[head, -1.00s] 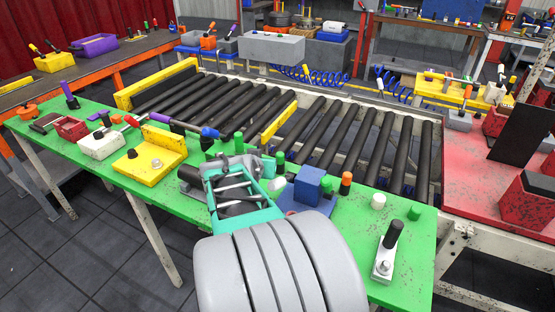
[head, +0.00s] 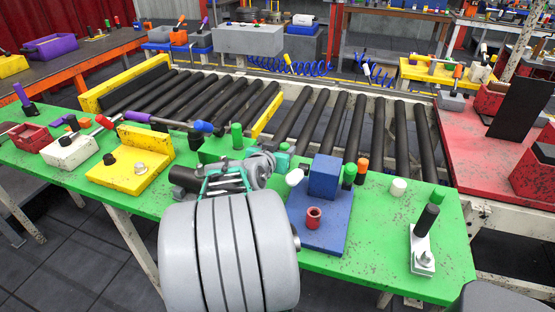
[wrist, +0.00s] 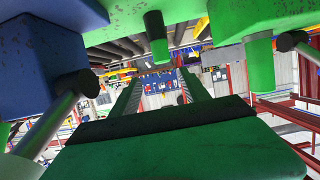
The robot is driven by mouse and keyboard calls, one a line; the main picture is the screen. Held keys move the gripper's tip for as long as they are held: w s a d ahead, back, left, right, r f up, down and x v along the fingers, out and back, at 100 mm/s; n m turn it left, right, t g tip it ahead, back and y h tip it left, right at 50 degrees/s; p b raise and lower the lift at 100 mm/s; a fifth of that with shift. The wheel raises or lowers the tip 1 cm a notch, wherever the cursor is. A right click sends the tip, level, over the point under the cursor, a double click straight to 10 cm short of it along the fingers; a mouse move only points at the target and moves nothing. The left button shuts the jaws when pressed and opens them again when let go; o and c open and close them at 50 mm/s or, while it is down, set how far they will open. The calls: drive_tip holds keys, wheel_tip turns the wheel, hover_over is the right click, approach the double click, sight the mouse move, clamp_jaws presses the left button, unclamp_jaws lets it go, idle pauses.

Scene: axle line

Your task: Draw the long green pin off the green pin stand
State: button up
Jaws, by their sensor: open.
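The green pin stand (head: 213,148) is a low green block at the far edge of the green table, partly hidden behind my arm. An upright green pin (head: 237,135) rises from it.
A blue stand (head: 322,235) with a blue block (head: 324,177) and red ring (head: 313,217) is right of my arm. A yellow stand (head: 130,172) is left. A white holder with a black handle (head: 422,250) is at right. Roller conveyor (head: 310,125) lies behind.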

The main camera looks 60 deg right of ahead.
sight(284, 146)
drive_tip(key=x, duration=0.5)
drive_tip(key=f+p+x, duration=0.1)
drive_tip(key=x, duration=0.2)
drive_tip(key=shift+w+a, duration=0.2)
drive_tip(key=shift+w, duration=0.1)
clamp_jaws()
